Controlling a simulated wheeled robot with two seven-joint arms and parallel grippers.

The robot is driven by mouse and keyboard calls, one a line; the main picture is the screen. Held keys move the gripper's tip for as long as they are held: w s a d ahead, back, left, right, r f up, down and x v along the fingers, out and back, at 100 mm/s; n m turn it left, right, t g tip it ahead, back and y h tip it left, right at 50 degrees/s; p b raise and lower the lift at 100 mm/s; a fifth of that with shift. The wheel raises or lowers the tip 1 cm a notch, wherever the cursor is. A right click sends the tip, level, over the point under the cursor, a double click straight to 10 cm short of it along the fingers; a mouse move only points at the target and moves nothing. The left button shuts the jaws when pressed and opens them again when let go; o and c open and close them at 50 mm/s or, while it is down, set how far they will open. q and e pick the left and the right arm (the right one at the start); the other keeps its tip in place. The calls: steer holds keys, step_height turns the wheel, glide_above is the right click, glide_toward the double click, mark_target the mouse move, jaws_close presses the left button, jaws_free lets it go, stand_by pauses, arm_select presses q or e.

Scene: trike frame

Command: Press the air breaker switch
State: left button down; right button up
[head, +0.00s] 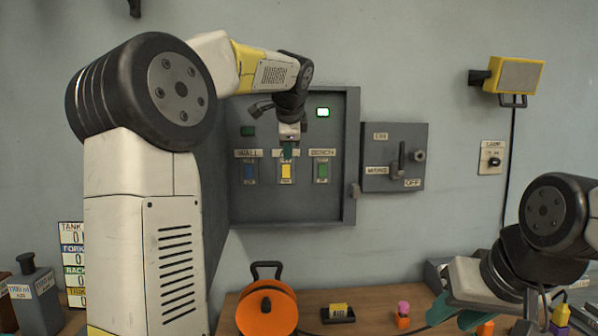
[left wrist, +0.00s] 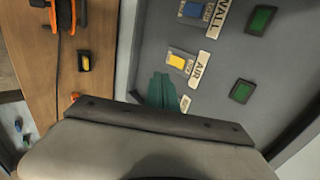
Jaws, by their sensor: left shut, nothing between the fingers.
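The air breaker switch is the yellow rocker (head: 286,171) in the middle of the grey wall panel (head: 342,190). It also shows in the left wrist view (left wrist: 176,61) beside its AIR label (left wrist: 201,70). My left gripper (head: 288,154) is shut and empty, with its teal fingertips just above the yellow switch, covering most of the label in the head view. In the left wrist view its fingers (left wrist: 163,88) appear beside the switch; I cannot tell whether they touch the panel. My right gripper (head: 453,312) is low at the right, partly cut off, with its finger opening unclear.
A blue WALL switch (head: 249,172) and a green BENCH switch (head: 322,171) flank the yellow one. The BENCH lamp (head: 323,112) is lit; the WALL lamp (head: 248,131) is dark. A lever box (head: 394,158) is right of the panel. An orange reel (head: 267,308) stands on the bench below.

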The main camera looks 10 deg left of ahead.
arm_select(q)
steer(key=shift+f, duration=0.1)
glide_toward(286, 177)
steer(key=x, duration=0.5)
steer(key=shift+s+f, duration=0.2)
steer(key=shift+f, duration=0.35)
steer(key=shift+w+a, duration=0.1)
steer(key=shift+w, duration=0.4)
steer(key=shift+w+f, duration=0.1)
steer(key=shift+w, duration=0.05)
